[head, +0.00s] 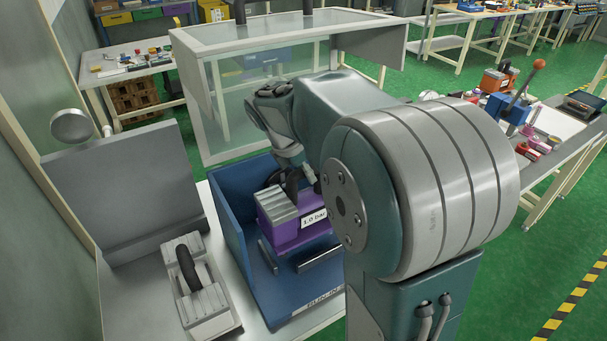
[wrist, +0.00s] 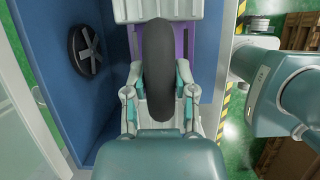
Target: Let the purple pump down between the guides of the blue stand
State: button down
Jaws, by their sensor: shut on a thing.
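The purple pump (head: 285,236) has a grey ribbed top, a black arched handle and a "1.0 bar" label. It is inside the blue stand (head: 232,232), looking upright, close above or between two metal guide bars, the left guide (head: 268,256) and the right guide (head: 320,259). I cannot tell whether its base touches the floor. My gripper (wrist: 157,88) is shut on the pump's black handle, with a finger on each side. In the wrist view a strip of purple body (wrist: 181,45) shows beside the handle. My arm hides the pump's right side.
A second grey unit with a black handle (head: 200,290) stands on the bench left of the stand. A grey upright panel (head: 120,195) is behind it. A clear-walled enclosure (head: 235,105) stands behind the stand. A black round fan-like part (wrist: 86,48) is on the stand's wall.

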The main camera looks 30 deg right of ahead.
aim_at(306, 199)
jog(key=shift+d, duration=0.65)
jog(key=shift+a+f, duration=0.25)
jog(key=shift+a, duration=0.2)
jog(key=shift+a+f, duration=0.15)
jog(key=shift+f, duration=0.3)
jog(key=shift+d+f, duration=0.4)
jog(key=shift+f, duration=0.2)
jog(key=shift+a, duration=0.2)
jog(key=shift+d, duration=0.15)
